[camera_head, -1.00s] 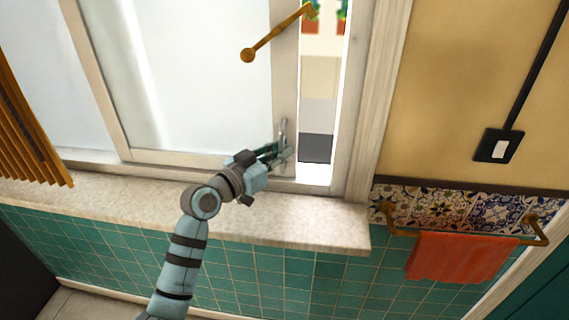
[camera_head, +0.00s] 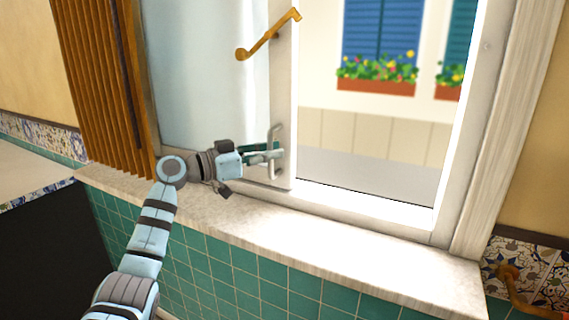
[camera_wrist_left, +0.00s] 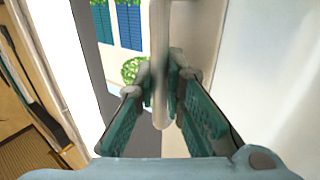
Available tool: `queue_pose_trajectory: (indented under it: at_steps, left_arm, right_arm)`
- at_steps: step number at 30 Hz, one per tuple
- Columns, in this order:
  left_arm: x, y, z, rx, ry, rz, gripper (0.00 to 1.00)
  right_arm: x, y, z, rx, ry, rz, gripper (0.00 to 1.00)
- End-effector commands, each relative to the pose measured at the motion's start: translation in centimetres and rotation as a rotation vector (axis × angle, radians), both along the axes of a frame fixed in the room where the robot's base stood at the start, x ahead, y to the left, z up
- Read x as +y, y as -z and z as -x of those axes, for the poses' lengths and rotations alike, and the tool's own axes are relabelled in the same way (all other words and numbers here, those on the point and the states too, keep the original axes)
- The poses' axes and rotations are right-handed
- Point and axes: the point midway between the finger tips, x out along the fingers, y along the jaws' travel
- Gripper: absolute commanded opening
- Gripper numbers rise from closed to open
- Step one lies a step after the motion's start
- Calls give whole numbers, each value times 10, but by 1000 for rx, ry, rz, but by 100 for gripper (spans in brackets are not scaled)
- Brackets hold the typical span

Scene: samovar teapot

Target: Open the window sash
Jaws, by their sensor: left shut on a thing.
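The window sash (camera_head: 283,95) is a white-framed sliding pane at the left of the opening. A wide gap to its right shows the outside. Its upright metal handle (camera_head: 274,150) is on the sash's right stile. My left gripper (camera_head: 276,153) is shut on the handle; in the left wrist view the handle (camera_wrist_left: 160,60) stands between the two green fingers. A brass lever (camera_head: 268,35) is higher up on the sash. My right gripper is not in view.
A stone sill (camera_head: 300,240) runs below the window, above green tiles (camera_head: 230,270). Wooden blind slats (camera_head: 100,90) hang at the left. The right window frame (camera_head: 500,130) stands clear of the sash. A brass towel rail (camera_head: 512,280) is at lower right.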

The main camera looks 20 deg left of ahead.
Motion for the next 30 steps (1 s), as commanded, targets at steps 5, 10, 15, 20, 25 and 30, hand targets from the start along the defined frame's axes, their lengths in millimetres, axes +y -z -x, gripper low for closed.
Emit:
queue_pose_trajectory:
  at_steps: [5,10,15,20,25,30]
  left_arm:
    - [2,1,0,3,0,-2,0]
    - [2,1,0,3,0,-2,0]
    - [2,1,0,2,1,-2,31]
    - [1,1,0,2,1,-2,31]
    - [4,1,2,2,0,-2,31]
    - [24,2,26,4,-4,-6,31]
  right_arm:
    - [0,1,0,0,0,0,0]
    - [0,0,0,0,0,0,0]
    - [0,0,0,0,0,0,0]
    - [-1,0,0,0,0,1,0]
    - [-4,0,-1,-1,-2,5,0]
    - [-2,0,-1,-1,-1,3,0]
